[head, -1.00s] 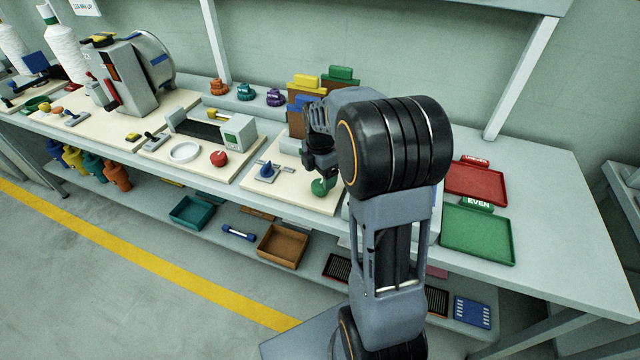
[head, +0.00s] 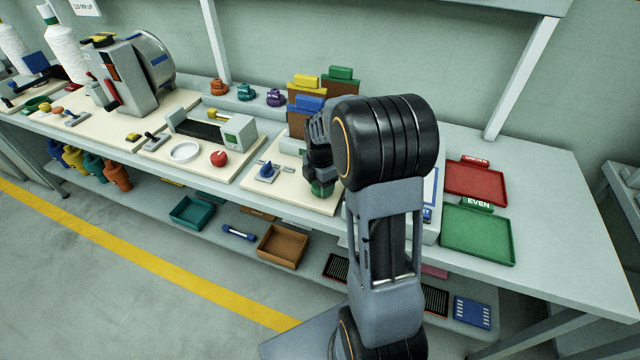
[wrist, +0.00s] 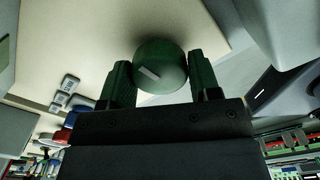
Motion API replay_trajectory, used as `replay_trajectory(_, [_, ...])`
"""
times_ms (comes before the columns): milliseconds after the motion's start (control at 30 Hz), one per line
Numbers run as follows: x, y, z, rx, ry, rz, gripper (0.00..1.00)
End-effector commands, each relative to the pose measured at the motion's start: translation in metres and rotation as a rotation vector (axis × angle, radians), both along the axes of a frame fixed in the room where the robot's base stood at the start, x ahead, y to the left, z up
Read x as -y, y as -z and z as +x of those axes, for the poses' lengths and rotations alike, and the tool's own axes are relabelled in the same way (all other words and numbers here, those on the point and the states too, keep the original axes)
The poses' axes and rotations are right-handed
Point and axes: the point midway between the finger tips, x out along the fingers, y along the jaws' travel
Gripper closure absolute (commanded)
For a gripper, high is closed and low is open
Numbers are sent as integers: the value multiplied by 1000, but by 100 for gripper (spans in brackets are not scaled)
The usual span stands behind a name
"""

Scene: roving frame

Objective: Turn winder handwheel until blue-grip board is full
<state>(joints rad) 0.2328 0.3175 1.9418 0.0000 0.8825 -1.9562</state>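A green round knob (head: 322,187) with a pale stripe is at the right end of the cream bench panel (head: 250,180). It also shows in the wrist view (wrist: 160,68). My gripper (head: 320,183) is down at this knob, with one finger on each side. The fingers sit very close to it; I cannot tell whether they press on it. A board with a blue grip (head: 310,103) stands behind my gripper, beside boards with a yellow grip (head: 306,81) and a green grip (head: 341,73). The blue-grip board is partly hidden by my arm, and its fill is not readable.
A blue knob (head: 266,171) is left of my gripper on the same panel. A red tray (head: 476,183) and a green tray (head: 478,235) lie to the right. A grey machine with a drum (head: 125,75) is at the far left.

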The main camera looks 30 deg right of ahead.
Motion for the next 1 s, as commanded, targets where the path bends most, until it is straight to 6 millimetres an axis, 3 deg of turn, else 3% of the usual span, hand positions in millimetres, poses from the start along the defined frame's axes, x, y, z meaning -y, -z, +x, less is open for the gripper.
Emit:
replay_trajectory(267, [0, 0, 0, 0, 0, 0, 69])
replay_trajectory(667, [0, 0, 0, -1, 106, 0, 69])
replay_trajectory(1000, [0, 0, 0, -1, 408, 0, 69])
